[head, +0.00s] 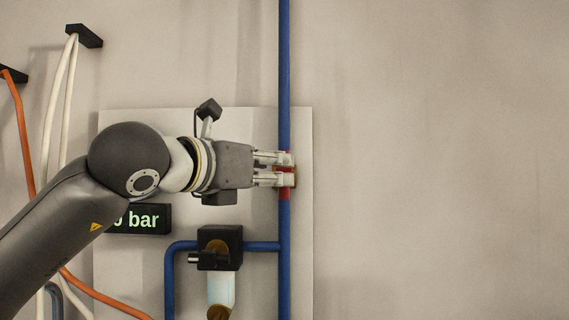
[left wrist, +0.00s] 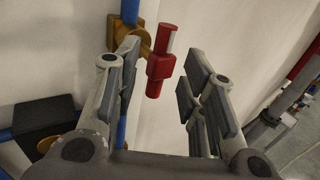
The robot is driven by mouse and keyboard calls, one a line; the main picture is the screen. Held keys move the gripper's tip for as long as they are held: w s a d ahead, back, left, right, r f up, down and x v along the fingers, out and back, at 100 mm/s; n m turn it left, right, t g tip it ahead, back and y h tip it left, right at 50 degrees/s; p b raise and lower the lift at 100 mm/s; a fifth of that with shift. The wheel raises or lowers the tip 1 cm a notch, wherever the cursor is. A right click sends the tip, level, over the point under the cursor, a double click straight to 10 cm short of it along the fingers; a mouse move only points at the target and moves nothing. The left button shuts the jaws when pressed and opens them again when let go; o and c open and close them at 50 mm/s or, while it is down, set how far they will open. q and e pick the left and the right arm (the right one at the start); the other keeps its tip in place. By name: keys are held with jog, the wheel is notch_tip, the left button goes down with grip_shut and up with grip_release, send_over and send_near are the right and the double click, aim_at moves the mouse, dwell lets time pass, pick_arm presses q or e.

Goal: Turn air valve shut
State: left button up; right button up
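The air valve has a brass body (left wrist: 143,40) on a vertical blue pipe (head: 284,60). Its red handle (left wrist: 160,68) stands in front of the pipe and runs roughly along it. In the head view, red parts of the handle (head: 285,195) show above and below my fingers, which hide the rest. My left gripper (head: 287,168) is level with the valve, coming from the left. In the left wrist view its fingers are wide apart, with the handle between the fingertips and nearer the left finger. I cannot tell whether they touch it. My right gripper is out of view.
A pressure display (head: 150,219) reading "bar" is partly hidden by my left arm. A black filter unit (head: 220,240) with a clear bowl sits below on a branch pipe. Orange (head: 22,130) and white hoses hang at left. The wall at right is bare.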

aim_at(281, 171)
pick_arm(q)
jog(key=shift+p+x, duration=0.6)
jog(key=shift+x, duration=1.75)
jog(key=shift+s, duration=0.1)
jog(key=shift+c, duration=0.2)
grip_shut()
